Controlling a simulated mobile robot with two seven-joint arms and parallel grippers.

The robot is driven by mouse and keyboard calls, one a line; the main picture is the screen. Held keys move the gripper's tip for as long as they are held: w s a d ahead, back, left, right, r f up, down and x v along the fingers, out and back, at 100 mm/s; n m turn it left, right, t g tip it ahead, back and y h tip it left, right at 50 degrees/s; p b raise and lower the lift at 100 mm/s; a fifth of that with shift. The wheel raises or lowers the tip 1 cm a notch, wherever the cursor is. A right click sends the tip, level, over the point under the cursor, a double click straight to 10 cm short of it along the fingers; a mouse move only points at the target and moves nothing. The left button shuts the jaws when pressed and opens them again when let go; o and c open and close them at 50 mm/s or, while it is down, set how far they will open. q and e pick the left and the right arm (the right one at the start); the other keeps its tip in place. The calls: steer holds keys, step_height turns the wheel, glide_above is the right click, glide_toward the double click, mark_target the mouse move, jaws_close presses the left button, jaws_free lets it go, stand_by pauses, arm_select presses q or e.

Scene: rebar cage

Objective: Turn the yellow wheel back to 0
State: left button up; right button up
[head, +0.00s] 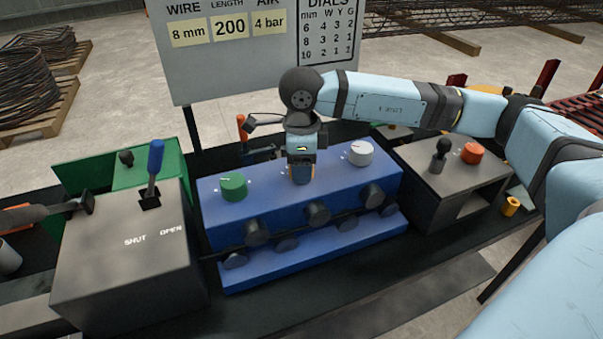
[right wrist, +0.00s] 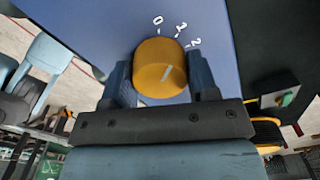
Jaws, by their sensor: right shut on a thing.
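The yellow wheel (right wrist: 160,66) stands on the blue panel, with printed marks including 0 and 2 beside it. Its pale pointer line slants toward the upper right, away from the 0; which other mark it meets is hard to tell. My right gripper (right wrist: 161,82) is shut on the wheel, one finger on each side. In the head view my right gripper (head: 301,178) comes straight down on the middle of the blue box (head: 330,205) and mostly hides the wheel. My left gripper is not clearly visible.
A green dial (head: 233,187) and a white dial (head: 360,153) flank the wheel. A grey box with a blue lever (head: 155,160) stands left; another with a red button (head: 472,153) stands right. A sign board (head: 240,65) rises behind. Black knobs line the blue box's front.

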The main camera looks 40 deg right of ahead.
steer(key=shift+n+b, duration=1.5)
steer(key=shift+n, duration=0.6)
steer(key=o, duration=0.9)
step_height(320, 180, up, 14)
steer(key=shift+f+p, duration=0.1)
steer(key=shift+p, duration=0.35)
